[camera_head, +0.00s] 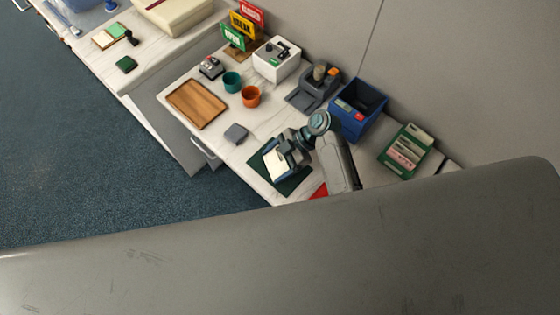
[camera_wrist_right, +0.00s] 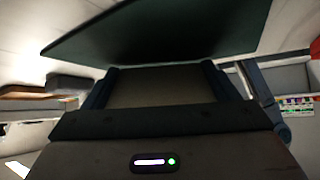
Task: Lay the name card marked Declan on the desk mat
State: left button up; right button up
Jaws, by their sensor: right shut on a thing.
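A pale name card (camera_head: 274,162) is held in my right gripper (camera_head: 280,157), over the dark green desk mat (camera_head: 291,185) at the front of the desk. Its lettering is too small to read. In the right wrist view the card (camera_wrist_right: 160,88) is a shaded panel between the two fingers of the right gripper (camera_wrist_right: 158,72). The mat also shows there as a dark green sheet (camera_wrist_right: 150,32) beyond the fingertips. I cannot tell whether the card touches the mat. My left gripper is not in view.
A green rack (camera_head: 413,137) with several cards stands right of my right arm. A blue bin (camera_head: 350,119) is behind it. A grey block (camera_head: 235,133) and a wooden tray (camera_head: 197,104) lie left of the mat. Orange (camera_head: 250,96) and teal (camera_head: 232,81) cups stand farther back.

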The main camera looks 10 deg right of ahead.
jog(key=shift+f, duration=0.1)
jog(key=o, duration=0.9)
jog(key=shift+o, duration=0.2)
jog(key=shift+f, duration=0.1)
jog(key=shift+s, duration=0.15)
jog(key=shift+d+r+p, duration=0.35)
jog(key=shift+r+p, duration=0.05)
jog(key=shift+r, duration=0.1)
jog(key=shift+w+p+v, duration=0.2)
jog(key=shift+p+v, duration=0.85)
jog(key=shift+v, duration=0.95)
